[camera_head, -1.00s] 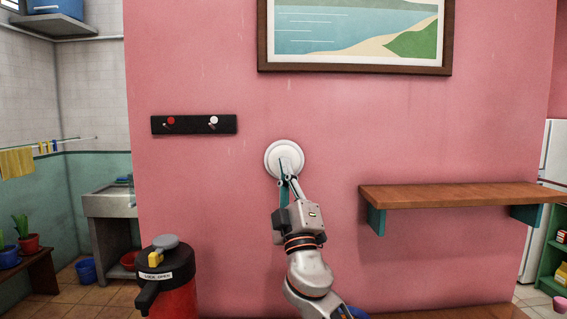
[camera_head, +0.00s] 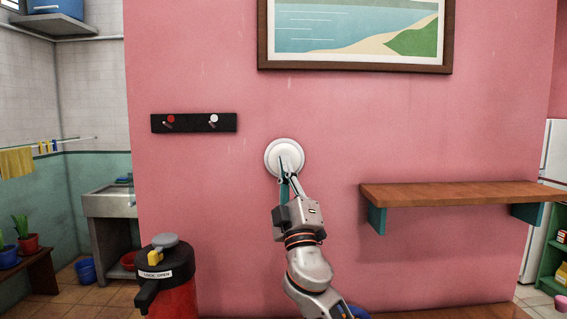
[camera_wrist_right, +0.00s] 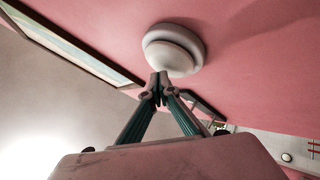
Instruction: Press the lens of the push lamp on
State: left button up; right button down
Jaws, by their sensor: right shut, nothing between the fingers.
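The push lamp (camera_head: 271,148) is a round white fixture on the pink wall, left of the wooden shelf. In the right wrist view the lamp (camera_wrist_right: 172,48) shows a domed lens on a wider base. I see no clear glow from it. My right gripper (camera_head: 284,163) is shut and empty, its fingers pointing at the wall in front of the lamp. In the right wrist view the fingertips (camera_wrist_right: 158,80) overlap the lower edge of the lens; I cannot tell whether they touch it. They hide a little of the lens. My left gripper is not in view.
A black hook rail (camera_head: 192,124) is on the wall to the left. A framed picture (camera_head: 354,67) hangs above. A wooden shelf (camera_head: 460,194) juts out at right. A red and black dispenser (camera_head: 170,285) stands at lower left. The wall around the lamp is clear.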

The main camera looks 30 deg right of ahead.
jog(key=shift+w+d, duration=0.2)
jog(key=shift+w, duration=0.2)
dwell(0.8)
jog(key=shift+s, duration=0.1)
jog(key=shift+s+a, duration=0.45)
jog(key=shift+s, duration=0.25)
jog(key=s+a, duration=0.1)
jog(key=s+a+p, duration=0.1)
jog(key=s, duration=0.1)
jog(key=s+a, duration=0.1)
jog(key=s, duration=0.1)
dwell(0.5)
jog(key=shift+s+a+f, duration=0.1)
jog(key=shift+s, duration=0.05)
dwell(0.3)
